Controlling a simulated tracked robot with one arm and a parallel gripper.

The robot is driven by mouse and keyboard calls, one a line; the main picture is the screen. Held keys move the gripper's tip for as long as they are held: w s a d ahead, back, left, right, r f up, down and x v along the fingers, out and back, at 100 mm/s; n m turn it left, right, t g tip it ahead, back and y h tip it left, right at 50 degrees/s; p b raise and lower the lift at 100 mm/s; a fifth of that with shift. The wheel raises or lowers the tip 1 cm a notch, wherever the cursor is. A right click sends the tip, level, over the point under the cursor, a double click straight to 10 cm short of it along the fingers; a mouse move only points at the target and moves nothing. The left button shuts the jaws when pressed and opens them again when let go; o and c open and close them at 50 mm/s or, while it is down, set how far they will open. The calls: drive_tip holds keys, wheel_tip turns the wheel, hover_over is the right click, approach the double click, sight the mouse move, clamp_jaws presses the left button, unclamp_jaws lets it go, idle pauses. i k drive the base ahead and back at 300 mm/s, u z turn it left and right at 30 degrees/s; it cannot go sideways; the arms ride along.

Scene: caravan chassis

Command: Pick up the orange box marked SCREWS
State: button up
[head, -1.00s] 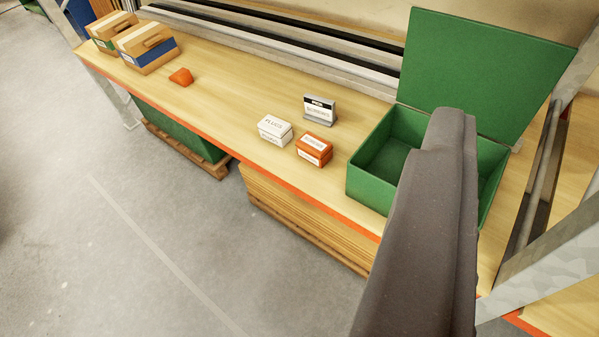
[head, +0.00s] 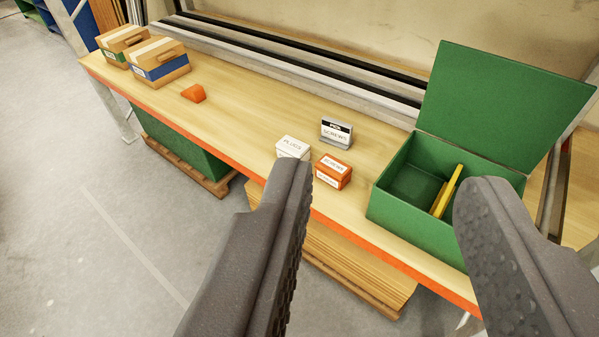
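The orange box marked SCREWS (head: 333,171) sits on the wooden bench near its front edge, with white labels on its top and front. A white box marked PLUGS (head: 293,147) stands just left of it, its lower part hidden behind my left finger. A small grey sign reading SCREWS (head: 336,132) stands behind the orange box. My gripper (head: 385,190) is open and empty, its two dark fingers wide apart in the foreground. The orange box shows in the gap between the fingers, farther away and apart from both.
An open green box (head: 395,205) with its lid up stands to the right, holding yellow items (head: 447,190). Two cardboard boxes (head: 160,66) and an orange item (head: 193,93) lie at the left of the bench (head: 240,105). Metal rails (head: 290,55) run along the back.

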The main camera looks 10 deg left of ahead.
sight(337, 173)
drive_tip(key=u, duration=0.05)
drive_tip(key=i, duration=1.05)
drive_tip(key=u, duration=2)
drive_tip(key=i, duration=3.1)
drive_tip(key=z, duration=0.05)
